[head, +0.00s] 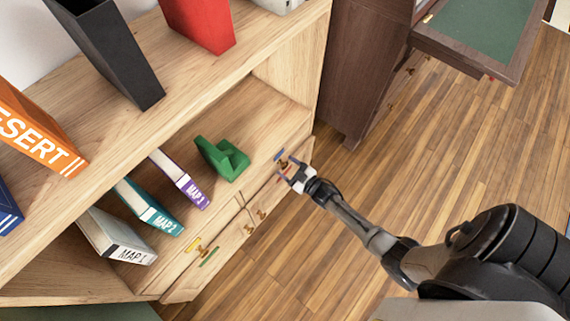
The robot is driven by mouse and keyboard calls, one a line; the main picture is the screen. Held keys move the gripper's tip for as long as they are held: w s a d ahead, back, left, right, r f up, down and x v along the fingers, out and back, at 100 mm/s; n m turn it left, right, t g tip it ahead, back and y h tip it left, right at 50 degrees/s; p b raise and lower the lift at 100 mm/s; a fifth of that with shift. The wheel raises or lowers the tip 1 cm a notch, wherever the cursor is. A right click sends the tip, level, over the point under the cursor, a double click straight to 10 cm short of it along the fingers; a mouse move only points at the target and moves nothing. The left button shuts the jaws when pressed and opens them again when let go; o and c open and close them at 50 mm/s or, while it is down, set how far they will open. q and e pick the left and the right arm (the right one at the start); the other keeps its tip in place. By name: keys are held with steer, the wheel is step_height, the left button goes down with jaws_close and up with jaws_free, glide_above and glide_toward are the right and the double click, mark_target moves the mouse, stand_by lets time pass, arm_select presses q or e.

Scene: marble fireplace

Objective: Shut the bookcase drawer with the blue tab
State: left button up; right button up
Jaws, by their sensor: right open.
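The wooden bookcase has small drawers low in its front, with coloured tabs and brass knobs. The blue tab (280,154) is on the upper drawer at the right end, just above a knob. My right gripper (288,171) is open at this drawer's front, close to the knob and just below the blue tab. Its fingers partly cover the drawer front. I cannot tell whether they touch it, or how far the drawer stands out. My left gripper is not in view.
A yellow tab (193,244) and a green tab (209,257) mark drawers at the left. Map books and a green ornament (222,158) stand on the shelf above. A dark cabinet (365,70) stands to the right. The wooden floor (430,160) in front is clear.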

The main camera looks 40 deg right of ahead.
steer(key=s+d+p, duration=0.1)
steer(key=s+p, duration=0.3)
steer(key=s, duration=0.8)
steer(key=shift+s+d, duration=0.15)
steer(key=shift+s, duration=0.15)
steer(key=shift+w, duration=0.1)
